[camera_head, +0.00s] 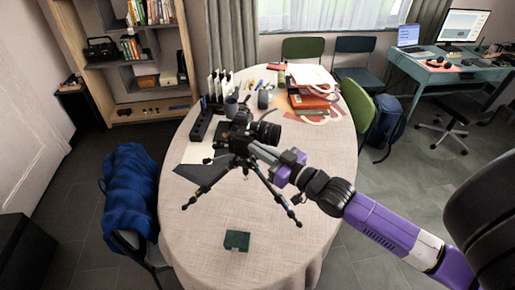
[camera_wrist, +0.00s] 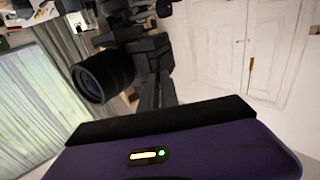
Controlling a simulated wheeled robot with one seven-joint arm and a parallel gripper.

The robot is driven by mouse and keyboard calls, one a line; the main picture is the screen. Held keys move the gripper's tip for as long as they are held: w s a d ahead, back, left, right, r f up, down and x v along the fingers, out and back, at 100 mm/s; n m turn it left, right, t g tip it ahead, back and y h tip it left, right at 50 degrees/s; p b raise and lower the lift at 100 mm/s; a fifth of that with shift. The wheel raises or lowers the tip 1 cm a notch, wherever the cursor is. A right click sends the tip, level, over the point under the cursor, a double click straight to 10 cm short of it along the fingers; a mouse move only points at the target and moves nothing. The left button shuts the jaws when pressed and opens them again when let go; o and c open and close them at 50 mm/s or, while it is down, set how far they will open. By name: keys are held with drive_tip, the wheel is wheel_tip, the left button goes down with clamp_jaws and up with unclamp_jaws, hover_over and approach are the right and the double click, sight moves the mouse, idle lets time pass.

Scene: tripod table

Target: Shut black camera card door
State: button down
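The black camera (camera_head: 243,127) sits on a black tripod (camera_head: 242,160) whose legs spread over the table. Its lens (camera_head: 266,132) points right in the head view; in the wrist view the lens (camera_wrist: 103,77) is at left. My gripper (camera_head: 254,146) is at the camera's near side, close under the lens. In the wrist view its dark fingers (camera_wrist: 153,82) reach up to the camera body and lie close together, with no clear gap and nothing seen between them. The card door cannot be made out in either view, and whether the fingertips touch the camera is unclear.
The oval table (camera_head: 300,225) has a small dark green box (camera_head: 237,240) near its front. A chair with a blue jacket (camera_head: 138,190) is at left.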

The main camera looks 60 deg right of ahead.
drive_tip(key=shift+d+f, duration=0.2)
idle(0.5)
drive_tip(key=c, duration=1.6)
unclamp_jaws()
drive_tip(key=shift+c, duration=0.2)
drive_tip(key=shift+s, duration=0.1)
drive_tip(key=b+v, duration=0.2)
drive_tip(key=v, duration=0.5)
drive_tip(key=shift+s, duration=0.35)
